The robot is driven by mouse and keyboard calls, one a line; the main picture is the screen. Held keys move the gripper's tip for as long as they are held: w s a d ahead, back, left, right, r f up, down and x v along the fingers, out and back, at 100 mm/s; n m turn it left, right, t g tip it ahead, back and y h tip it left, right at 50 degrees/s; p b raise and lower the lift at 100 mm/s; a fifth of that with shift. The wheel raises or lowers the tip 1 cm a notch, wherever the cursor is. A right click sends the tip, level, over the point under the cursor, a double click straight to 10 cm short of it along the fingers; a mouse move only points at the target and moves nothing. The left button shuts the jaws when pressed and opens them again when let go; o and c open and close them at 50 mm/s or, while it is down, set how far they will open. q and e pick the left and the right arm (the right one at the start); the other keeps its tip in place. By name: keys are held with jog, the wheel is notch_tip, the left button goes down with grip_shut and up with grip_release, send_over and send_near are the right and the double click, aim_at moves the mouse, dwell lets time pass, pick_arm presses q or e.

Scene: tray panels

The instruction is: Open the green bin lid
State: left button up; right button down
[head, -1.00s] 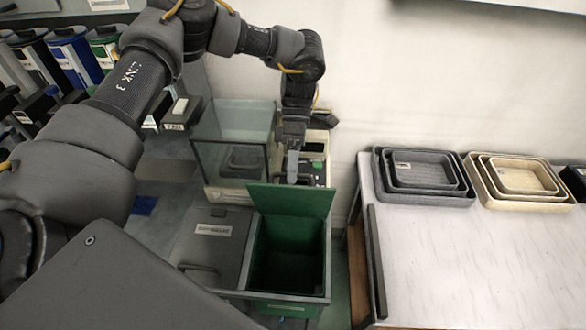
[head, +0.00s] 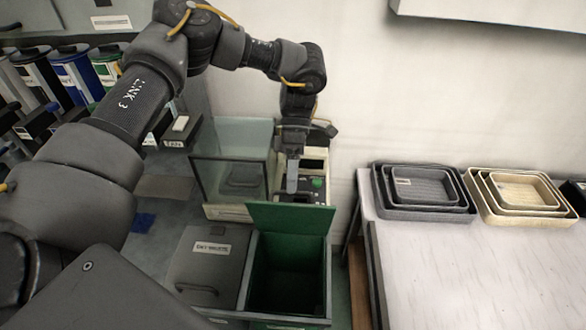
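The green bin (head: 290,321) stands low in front of me in the head view. Its green lid (head: 290,218) is raised, standing up at the back edge, and the dark inside of the bin shows. My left gripper (head: 292,184) points down just behind and above the lid, apart from it as far as I can see. Its fingers are seen edge-on, so I cannot tell whether they are open or shut. My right gripper is not in view.
A grey-lidded bin (head: 209,262) adjoins the green one on the left. A glass-walled case (head: 232,160) and a device with a green button (head: 317,184) stand behind. A white table (head: 470,270) on the right holds dark trays (head: 424,214) and cream trays (head: 530,219).

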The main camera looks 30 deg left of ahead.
pick_arm(q)
jog(key=v, duration=0.6)
jog(key=shift+p, duration=0.35)
